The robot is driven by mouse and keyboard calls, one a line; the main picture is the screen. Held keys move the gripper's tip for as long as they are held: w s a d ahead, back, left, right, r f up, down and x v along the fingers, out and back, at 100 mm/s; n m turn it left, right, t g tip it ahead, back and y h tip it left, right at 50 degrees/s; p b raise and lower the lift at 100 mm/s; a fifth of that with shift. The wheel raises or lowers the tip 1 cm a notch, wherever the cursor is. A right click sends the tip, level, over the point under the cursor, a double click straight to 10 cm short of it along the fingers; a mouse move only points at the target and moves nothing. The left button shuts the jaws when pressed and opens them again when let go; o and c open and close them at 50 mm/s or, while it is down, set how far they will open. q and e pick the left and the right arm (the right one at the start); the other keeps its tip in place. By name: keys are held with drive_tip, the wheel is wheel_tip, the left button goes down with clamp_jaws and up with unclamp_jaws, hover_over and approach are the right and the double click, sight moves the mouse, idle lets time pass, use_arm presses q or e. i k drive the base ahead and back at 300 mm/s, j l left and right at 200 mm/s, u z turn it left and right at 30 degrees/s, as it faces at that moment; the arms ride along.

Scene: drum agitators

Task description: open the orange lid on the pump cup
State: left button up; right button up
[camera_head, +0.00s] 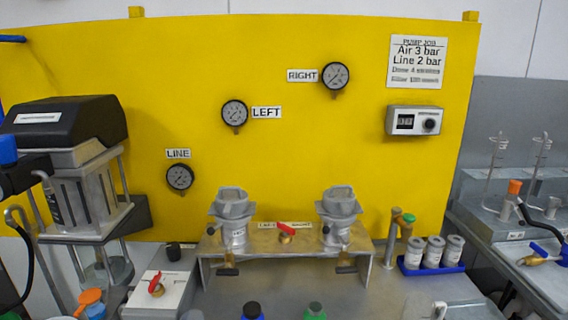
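An orange lid (88,297) shows at the lower left, at the bottom edge of the head view. It has a rounded top and a small tab, and appears to sit on a blue body (96,312), which the frame edge partly cuts off. I cannot tell for sure that this is the pump cup, or whether the lid is fully shut. Another small orange cap (515,187) tops a grey piece on the right-hand bench.
A yellow panel (290,150) with gauges stands behind the bench. A metal bracket (290,250) holds two grey-capped vessels and a red-handled valve. A black-topped machine (65,125) stands at left. A blue rack (430,268) holds three canisters. Blue (252,311) and green (315,311) caps show in front.

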sight(91, 296)
drive_tip(key=u, duration=1.3)
drive_tip(key=z, duration=0.55)
drive_tip(key=i+j+z, duration=0.15)
drive_tip(key=j+z, duration=0.25)
drive_tip(key=j, duration=0.2)
drive_tip(key=i+j+z, duration=0.1)
drive_tip(key=j+z, duration=0.3)
drive_tip(key=j, duration=0.25)
drive_tip(key=j+z, duration=0.4)
drive_tip(key=j, duration=0.25)
